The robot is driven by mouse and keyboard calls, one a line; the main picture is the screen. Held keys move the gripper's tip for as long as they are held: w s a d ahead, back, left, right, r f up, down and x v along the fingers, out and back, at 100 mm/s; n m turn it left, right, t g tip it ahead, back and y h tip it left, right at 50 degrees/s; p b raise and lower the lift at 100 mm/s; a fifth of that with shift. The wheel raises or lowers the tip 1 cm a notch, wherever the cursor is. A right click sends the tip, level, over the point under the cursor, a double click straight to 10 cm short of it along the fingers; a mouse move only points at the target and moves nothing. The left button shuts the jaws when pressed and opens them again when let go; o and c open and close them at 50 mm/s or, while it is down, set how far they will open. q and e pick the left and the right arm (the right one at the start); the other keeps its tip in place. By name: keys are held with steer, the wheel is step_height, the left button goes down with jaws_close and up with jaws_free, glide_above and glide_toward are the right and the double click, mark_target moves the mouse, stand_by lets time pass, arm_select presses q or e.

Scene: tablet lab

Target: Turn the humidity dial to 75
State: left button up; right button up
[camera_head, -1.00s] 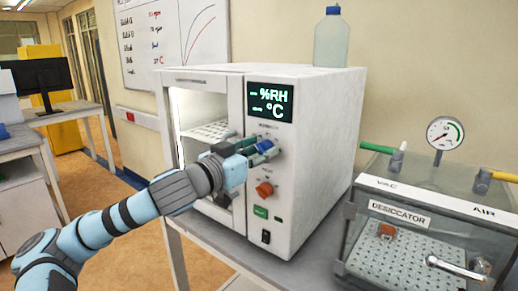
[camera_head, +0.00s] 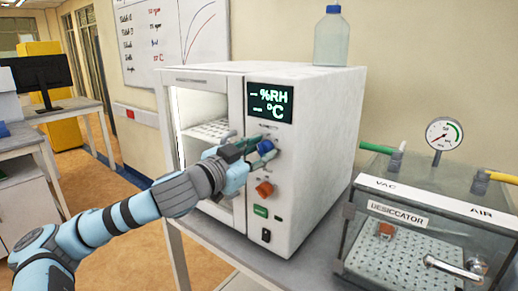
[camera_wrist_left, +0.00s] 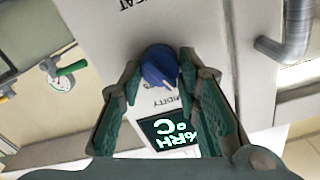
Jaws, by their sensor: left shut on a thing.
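The white humidity chamber (camera_head: 312,150) stands on a bench, its dark display (camera_head: 270,102) showing dashes before %RH and °C. The blue humidity dial (camera_head: 265,146) is on its front panel below the display. My left gripper (camera_head: 258,149) is at this dial and shut on it. In the left wrist view the blue dial (camera_wrist_left: 160,66) sits between the two green fingertips, beside lettering ending in "IDITY". My right gripper is not in view.
A glass desiccator (camera_head: 415,235) stands to the right. A clear bottle (camera_head: 331,40) stands on the chamber. The chamber's lit window is left of the panel.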

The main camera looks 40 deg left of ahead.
arm_select(q)
steer(key=m+p, duration=0.2)
steer(key=m, duration=0.4)
steer(key=shift+r, duration=0.1)
steer(key=m+p, duration=0.2)
steer(key=m, duration=0.2)
steer(key=shift+d+m, duration=0.1)
steer(key=shift+m, duration=0.3)
steer(key=shift+m+p, duration=0.95)
steer(key=shift+m, duration=0.55)
steer(key=shift+f, duration=0.2)
steer(key=o, duration=1.2)
steer(key=shift+c, duration=0.2)
